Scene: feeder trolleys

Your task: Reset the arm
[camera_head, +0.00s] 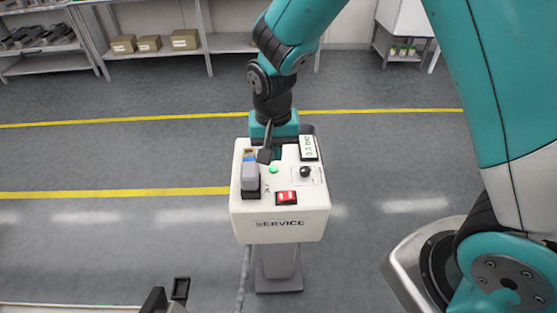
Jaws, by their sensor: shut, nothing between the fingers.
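My arm comes down from the top of the head view, with its teal gripper body behind the service box. My gripper (265,154) points down over the box's top, its dark fingers together and empty. Its tips are beside a grey and blue handle-like part (250,177); I cannot tell whether they touch it. The white service box (280,224) stands on a grey pedestal. Its top has a green button (273,170), a red switch (286,198), a black knob (306,172) and a small display (308,148) reading about 0.0 bar.
Shelves with cardboard boxes (185,39) and dark parts (38,37) stand at the back. A white cabinet (405,18) is at the back right. Dark uprights (181,289) rise at the bottom left. Grey floor with yellow lines (110,195) is clear around the pedestal.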

